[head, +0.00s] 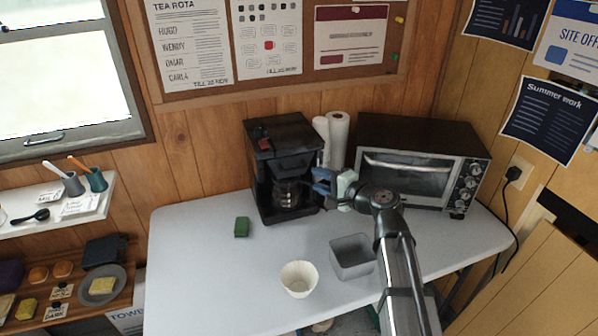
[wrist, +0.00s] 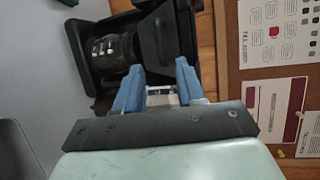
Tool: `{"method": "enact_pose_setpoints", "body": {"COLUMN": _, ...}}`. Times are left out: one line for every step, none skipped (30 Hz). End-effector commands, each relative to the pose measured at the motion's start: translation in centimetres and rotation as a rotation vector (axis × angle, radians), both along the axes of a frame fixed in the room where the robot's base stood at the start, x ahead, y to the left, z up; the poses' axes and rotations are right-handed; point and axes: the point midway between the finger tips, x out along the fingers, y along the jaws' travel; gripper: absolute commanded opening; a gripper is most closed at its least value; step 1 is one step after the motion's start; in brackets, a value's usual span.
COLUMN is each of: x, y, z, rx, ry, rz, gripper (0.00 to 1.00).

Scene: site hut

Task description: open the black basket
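The black coffee maker (head: 262,180) stands at the back of the white table, with a glass jug (head: 287,194) in its lower part. The black basket (head: 296,165) is the housing above the jug, and it looks closed. It also shows in the wrist view (wrist: 164,36), just beyond the fingertips. My gripper (head: 318,181) is at the right front of the coffee maker, close to the basket. Its two blue fingers stand apart in the wrist view (wrist: 160,68), and I see nothing held between them. I cannot tell whether a fingertip touches the basket.
A toaster oven (head: 410,165) and paper rolls (head: 338,138) stand right of the coffee maker. A white paper filter (head: 298,280), a grey square container (head: 351,257) and a green block (head: 241,227) are on the table (head: 190,280). The front left of the table is clear.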

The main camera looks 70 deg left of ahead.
Motion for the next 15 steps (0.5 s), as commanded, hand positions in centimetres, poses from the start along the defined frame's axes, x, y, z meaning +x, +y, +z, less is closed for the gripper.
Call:
{"method": "enact_pose_setpoints", "body": {"x": -0.3, "y": 1.2, "z": -0.2, "rx": -0.001, "ry": 0.0, "rz": 0.001, "gripper": 0.39}}
{"method": "enact_pose_setpoints", "body": {"x": -0.5, "y": 1.7, "z": -0.3, "rx": -0.001, "ry": 0.0, "rz": 0.001, "gripper": 0.39}}
{"method": "enact_pose_setpoints", "body": {"x": -0.8, "y": 2.3, "z": -0.4, "rx": -0.001, "ry": 0.0, "rz": 0.002, "gripper": 0.39}}
{"method": "enact_pose_setpoints", "body": {"x": -1.0, "y": 2.8, "z": -0.5, "rx": -0.001, "ry": -0.001, "rz": 0.002, "gripper": 0.39}}
{"method": "enact_pose_setpoints", "body": {"x": -1.2, "y": 3.3, "z": -0.6, "rx": -0.001, "ry": -0.001, "rz": 0.001, "gripper": 0.39}}
{"method": "enact_pose_setpoints", "body": {"x": -1.5, "y": 3.9, "z": -0.8, "rx": 0.0, "ry": -0.001, "rz": 0.001, "gripper": 0.39}}
{"method": "enact_pose_setpoints", "body": {"x": -1.7, "y": 4.3, "z": -0.9, "rx": -0.001, "ry": -0.001, "rz": 0.001, "gripper": 0.39}}
{"method": "enact_pose_setpoints", "body": {"x": -1.8, "y": 4.8, "z": -1.0, "rx": -0.001, "ry": -0.001, "rz": 0.001, "gripper": 0.39}}
{"method": "enact_pose_setpoints", "body": {"x": -2.1, "y": 5.3, "z": -1.1, "rx": -0.001, "ry": -0.001, "rz": 0.001, "gripper": 0.39}}
{"method": "enact_pose_setpoints", "body": {"x": -2.2, "y": 5.7, "z": -1.2, "rx": -0.001, "ry": -0.001, "rz": 0.001, "gripper": 0.39}}
{"method": "enact_pose_setpoints", "body": {"x": -2.4, "y": 6.1, "z": -1.3, "rx": -0.001, "ry": -0.001, "rz": 0.001, "gripper": 0.39}}
{"method": "enact_pose_setpoints", "body": {"x": -2.6, "y": 6.5, "z": -1.4, "rx": -0.001, "ry": -0.001, "rz": 0.0, "gripper": 0.39}}
{"method": "enact_pose_setpoints", "body": {"x": -2.7, "y": 6.8, "z": -1.5, "rx": -0.001, "ry": -0.001, "rz": 0.0, "gripper": 0.39}}
{"method": "enact_pose_setpoints", "body": {"x": -2.9, "y": 7.1, "z": -1.6, "rx": -0.001, "ry": -0.001, "rz": 0.0, "gripper": 0.39}}
{"method": "enact_pose_setpoints", "body": {"x": -3.0, "y": 7.4, "z": -1.6, "rx": -0.001, "ry": -0.001, "rz": 0.0, "gripper": 0.39}}
